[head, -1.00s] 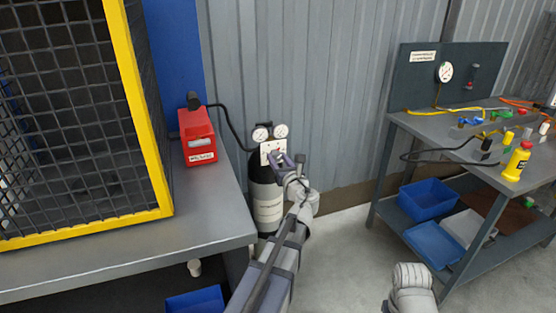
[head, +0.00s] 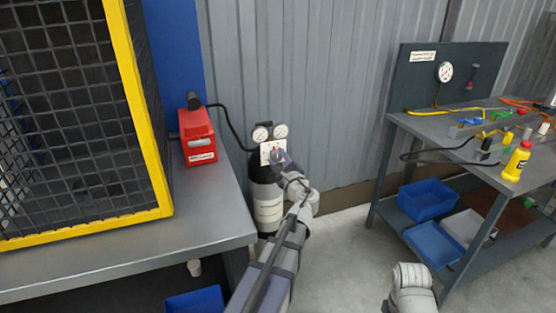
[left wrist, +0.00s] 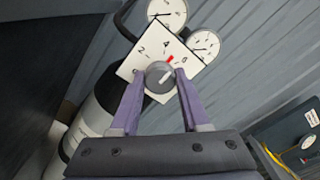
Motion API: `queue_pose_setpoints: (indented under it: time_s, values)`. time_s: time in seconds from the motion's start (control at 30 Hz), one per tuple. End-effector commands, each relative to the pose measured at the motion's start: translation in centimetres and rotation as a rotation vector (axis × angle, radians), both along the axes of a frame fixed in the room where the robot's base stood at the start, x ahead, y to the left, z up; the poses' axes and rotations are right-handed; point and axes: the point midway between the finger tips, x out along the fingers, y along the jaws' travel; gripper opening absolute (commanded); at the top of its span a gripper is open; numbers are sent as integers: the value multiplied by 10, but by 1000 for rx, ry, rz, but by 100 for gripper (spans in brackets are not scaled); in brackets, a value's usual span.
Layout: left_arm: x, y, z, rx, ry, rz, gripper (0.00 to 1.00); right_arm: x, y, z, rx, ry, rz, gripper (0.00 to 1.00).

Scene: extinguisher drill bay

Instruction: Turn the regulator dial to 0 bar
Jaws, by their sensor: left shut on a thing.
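The regulator dial is a round grey knob (left wrist: 160,76) with a white line, on a white plate (left wrist: 134,68) marked 2, 4 and 6. The line points up and right, towards the 6 side. A red mark shows on the plate between 4 and 6. In the left wrist view my left gripper (left wrist: 161,82) has one finger on each side of the knob and is shut on it. In the head view the plate (head: 266,150) sits atop a black and white cylinder (head: 266,205), and my left gripper (head: 279,157) partly hides the dial.
Two round gauges (head: 261,134) stand above the plate. A black hose runs to a red box (head: 197,138) on the left bench (head: 130,252), beside a yellow-framed mesh cage (head: 135,110). A workbench (head: 425,125) with small parts stands at right. Open floor lies between.

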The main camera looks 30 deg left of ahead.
Motion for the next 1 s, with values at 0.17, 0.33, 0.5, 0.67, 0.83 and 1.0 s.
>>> queue_pose_setpoints:
  time_s: [0.17,0.33,0.5,0.67,0.83,1.0]
  values:
    - [0,0,0,-108,-126,0,0,0,0,0,0,0,0,50]
    - [0,0,0,-213,-249,0,0,0,0,0,0,0,0,50]
    - [0,0,0,-318,-373,0,0,0,0,0,0,0,0,50]
    - [0,0,0,-417,-488,1,0,0,0,0,0,0,0,50]
    - [0,0,0,-523,-611,1,0,0,0,0,0,0,0,50]
    - [0,0,0,-627,-733,1,0,0,0,0,0,0,0,50]
